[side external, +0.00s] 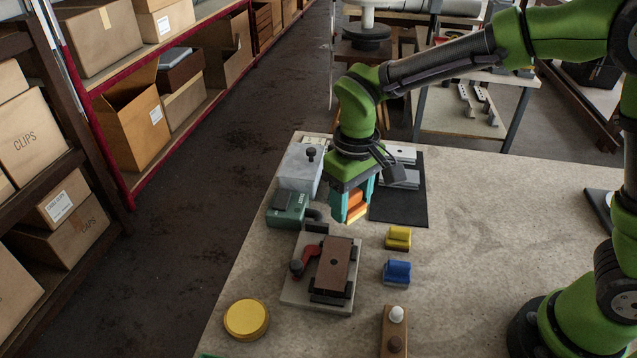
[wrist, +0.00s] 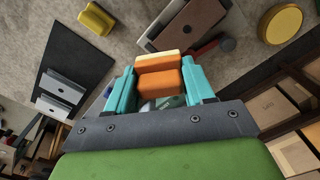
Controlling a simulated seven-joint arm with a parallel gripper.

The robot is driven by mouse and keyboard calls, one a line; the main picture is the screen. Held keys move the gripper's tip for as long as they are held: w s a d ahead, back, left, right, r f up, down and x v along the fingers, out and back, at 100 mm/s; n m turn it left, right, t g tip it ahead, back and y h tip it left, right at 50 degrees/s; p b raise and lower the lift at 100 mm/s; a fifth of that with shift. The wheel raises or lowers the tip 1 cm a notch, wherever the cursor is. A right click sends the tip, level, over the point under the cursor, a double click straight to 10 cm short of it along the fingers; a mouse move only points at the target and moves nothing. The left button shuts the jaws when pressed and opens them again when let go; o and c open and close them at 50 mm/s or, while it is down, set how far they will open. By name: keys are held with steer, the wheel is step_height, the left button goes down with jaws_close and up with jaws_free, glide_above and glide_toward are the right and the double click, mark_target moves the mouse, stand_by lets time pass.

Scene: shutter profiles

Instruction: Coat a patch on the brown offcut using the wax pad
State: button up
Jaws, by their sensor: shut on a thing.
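My gripper (side external: 353,206) has teal fingers shut on an orange block with a pale yellow face, which looks like the wax pad (wrist: 158,75). The pad is held above the table, pale face away from the palm. The brown offcut (side external: 334,262) lies in a clamping fixture on a light base plate (side external: 290,295), with a red-handled clamp (side external: 304,259) at its left. A dark round spot shows on its top. In the side view my gripper is above and behind the offcut, apart from it. The offcut also shows in the wrist view (wrist: 185,24), beyond the pad.
A yellow block (side external: 398,238) and a blue block (side external: 397,272) stand right of the fixture. A yellow round tin (side external: 246,319) is front left. A green device (side external: 287,208) and a grey box (side external: 300,168) are behind. A black mat (side external: 410,207) holds metal profiles. The table's right side is mostly clear.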

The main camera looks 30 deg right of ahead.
mark_target(337, 246)
steer(key=shift+w+a+f+m, duration=0.1)
steer(key=shift+a+f+m, duration=0.1)
steer(key=shift+a, duration=0.3)
steer(key=shift+a+f+m, duration=0.1)
steer(key=shift+a+f, duration=0.05)
steer(key=shift+a, duration=0.3)
steer(key=shift+w+m, duration=0.3)
steer(key=shift+m, duration=0.2)
steer(key=shift+f, duration=3.35)
steer(key=shift+s+a+f, duration=0.35)
steer(key=shift+f, duration=0.15)
steer(key=shift+s+a, duration=2.4)
steer(key=shift+w+d, duration=2.8)
steer(key=shift+d, duration=0.05)
steer(key=shift+a+r, duration=0.1)
steer(key=shift+r, duration=3.9)
steer(key=shift+s, duration=0.1)
